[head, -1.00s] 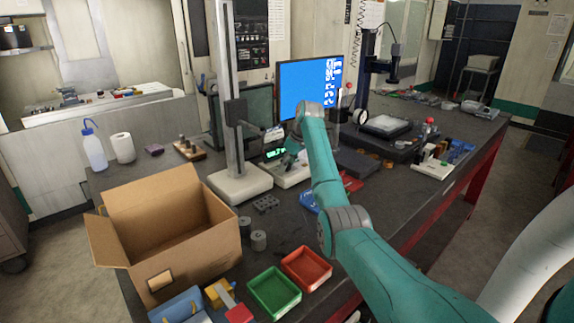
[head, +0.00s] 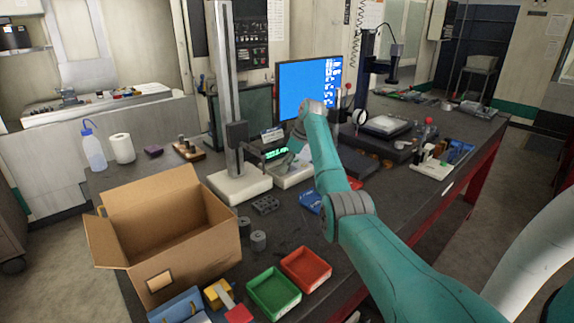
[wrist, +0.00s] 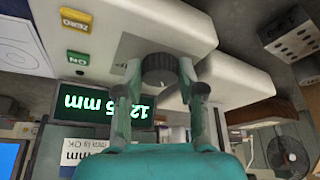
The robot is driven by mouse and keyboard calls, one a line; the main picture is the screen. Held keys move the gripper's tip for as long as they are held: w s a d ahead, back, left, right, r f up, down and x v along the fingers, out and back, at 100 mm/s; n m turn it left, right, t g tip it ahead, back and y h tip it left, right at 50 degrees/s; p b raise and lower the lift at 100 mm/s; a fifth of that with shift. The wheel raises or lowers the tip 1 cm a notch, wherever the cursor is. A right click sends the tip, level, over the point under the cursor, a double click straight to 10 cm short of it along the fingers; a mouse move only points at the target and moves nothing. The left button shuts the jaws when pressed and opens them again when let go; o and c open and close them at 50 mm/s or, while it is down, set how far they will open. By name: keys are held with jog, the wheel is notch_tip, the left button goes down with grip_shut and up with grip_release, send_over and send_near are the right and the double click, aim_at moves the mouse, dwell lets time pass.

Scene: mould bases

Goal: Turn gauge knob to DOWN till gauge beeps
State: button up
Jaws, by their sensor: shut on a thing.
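The dark ribbed gauge knob (wrist: 159,70) sits on the side of a pale gauge housing (wrist: 215,75) in the wrist view. My gripper (wrist: 160,76) is shut on this knob, one finger on each side. The gauge display (wrist: 95,108) shows upside down there, with bright digits reading about 12 mm; a finger hides part of the number. In the head view the green-lit display (head: 276,153) is small, beside the tall column stand. My wrist hides the knob in the head view.
A yellow ZERO button (wrist: 76,18) and a green ON button (wrist: 77,57) are close to the knob. An open cardboard box (head: 160,235), a green tray (head: 274,294) and a red tray (head: 307,270) stand nearer on the bench. A monitor (head: 305,88) stands behind my wrist.

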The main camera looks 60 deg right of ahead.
jog(key=o, duration=1.1)
jog(key=shift+o, duration=0.2)
jog(key=v, duration=1.2)
jog(key=shift+s, duration=0.1)
